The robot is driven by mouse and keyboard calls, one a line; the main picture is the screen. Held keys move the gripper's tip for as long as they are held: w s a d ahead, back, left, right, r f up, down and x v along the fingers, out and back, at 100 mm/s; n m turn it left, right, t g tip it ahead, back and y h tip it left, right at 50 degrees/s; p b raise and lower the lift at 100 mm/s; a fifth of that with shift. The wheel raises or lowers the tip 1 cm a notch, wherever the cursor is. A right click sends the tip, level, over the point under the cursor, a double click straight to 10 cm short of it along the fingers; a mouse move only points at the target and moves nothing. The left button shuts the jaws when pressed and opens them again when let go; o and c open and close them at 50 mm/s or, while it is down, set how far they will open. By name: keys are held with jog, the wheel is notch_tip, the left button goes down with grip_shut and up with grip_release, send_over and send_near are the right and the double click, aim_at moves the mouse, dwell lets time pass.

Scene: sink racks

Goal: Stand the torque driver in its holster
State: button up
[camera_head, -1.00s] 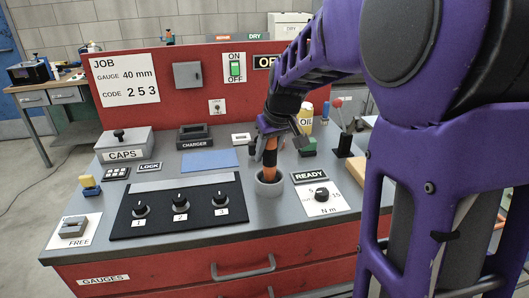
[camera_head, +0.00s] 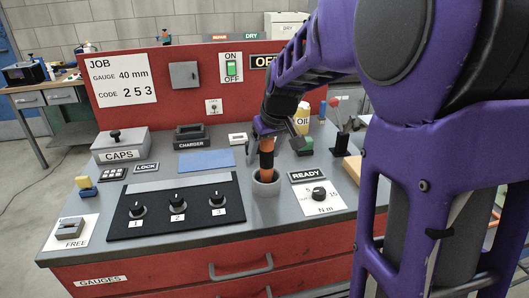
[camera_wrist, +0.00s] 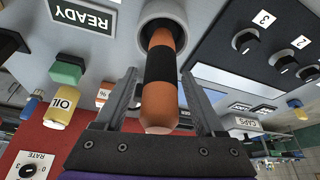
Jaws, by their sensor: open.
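The torque driver (camera_head: 267,161), orange with a black band, stands upright in its holster (camera_head: 265,187), a grey round cup on the bench. Its lower end is hidden inside the cup. In the wrist view the driver (camera_wrist: 160,100) reaches from the cup (camera_wrist: 163,21) toward my gripper's palm. My gripper (camera_wrist: 158,85) is open, with one finger on each side of the driver and a visible gap at both. In the head view my gripper (camera_head: 269,142) is just above the holster, around the driver's upper part.
A black panel with numbered knobs (camera_head: 177,205) lies left of the holster. A READY sign (camera_head: 307,175) and a torque dial (camera_head: 319,193) are to its right. An oil bottle (camera_head: 302,120), a green block (camera_head: 305,147) and a red-knobbed lever (camera_head: 340,140) stand behind, close to my arm.

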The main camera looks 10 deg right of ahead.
jog(key=p+v, duration=0.5)
jog(key=v, duration=0.7)
jog(key=shift+w, duration=0.1)
